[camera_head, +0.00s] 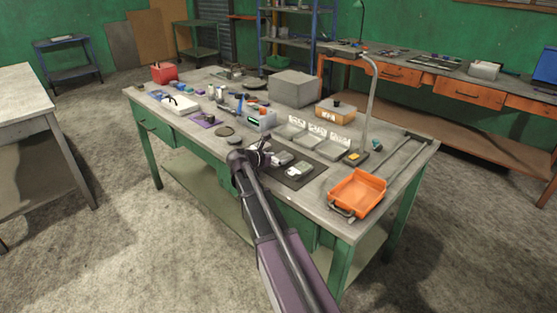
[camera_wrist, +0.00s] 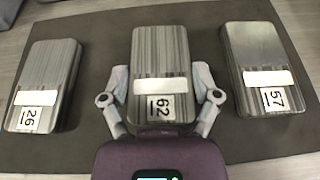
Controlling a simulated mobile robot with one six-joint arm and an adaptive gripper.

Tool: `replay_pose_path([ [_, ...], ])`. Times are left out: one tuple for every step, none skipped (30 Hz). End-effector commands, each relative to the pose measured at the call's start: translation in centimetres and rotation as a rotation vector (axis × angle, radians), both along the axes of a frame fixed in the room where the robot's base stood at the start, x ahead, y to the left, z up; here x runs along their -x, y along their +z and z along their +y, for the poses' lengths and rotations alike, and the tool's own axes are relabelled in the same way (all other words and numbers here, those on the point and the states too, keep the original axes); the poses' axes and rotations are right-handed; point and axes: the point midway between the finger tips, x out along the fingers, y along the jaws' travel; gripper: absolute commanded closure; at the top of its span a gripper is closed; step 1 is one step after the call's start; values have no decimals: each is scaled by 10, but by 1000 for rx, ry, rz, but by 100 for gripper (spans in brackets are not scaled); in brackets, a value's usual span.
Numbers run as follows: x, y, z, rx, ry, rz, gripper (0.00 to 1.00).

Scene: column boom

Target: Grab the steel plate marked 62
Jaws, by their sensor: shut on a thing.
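The steel plate marked 62 (camera_wrist: 160,60) lies on a dark mat (camera_wrist: 203,25) in the middle of the wrist view, its label near my gripper. My gripper (camera_wrist: 160,85) has one finger on each side of this plate and is shut on it. The steel plate marked 26 (camera_wrist: 45,75) lies to the left and the steel plate marked 57 (camera_wrist: 258,60) to the right, both apart from my fingers. In the head view my gripper (camera_head: 262,157) is at the mat's (camera_head: 290,180) left end, where my wrist partly hides the plates.
An orange tray (camera_head: 357,190) stands on the workbench (camera_head: 300,205) right of the mat. Grey bins with white labels (camera_head: 313,146) and a lamp with a curved neck (camera_head: 371,100) stand behind the mat. Tools and small parts fill the bench's left half.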

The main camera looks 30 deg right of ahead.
Motion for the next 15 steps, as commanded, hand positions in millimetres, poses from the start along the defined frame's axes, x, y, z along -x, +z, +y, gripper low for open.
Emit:
replay_pose_path([
  [0,1,0,1,0,0,81],
  [0,1,0,1,0,0,81],
  [0,2,0,1,0,0,81],
  [0,3,0,1,0,0,81],
  [0,3,0,1,0,0,81],
  [0,5,0,1,0,0,81],
  [0,6,0,1,0,0,81],
  [0,7,0,1,0,0,81],
  [0,9,-1,1,0,0,81],
  [0,11,0,1,0,0,81],
  [0,13,-1,1,0,0,81],
  [0,15,0,1,0,0,81],
  [0,17,-1,1,0,0,81],
  [0,19,0,1,0,0,81],
  [0,22,-1,1,0,0,81],
])
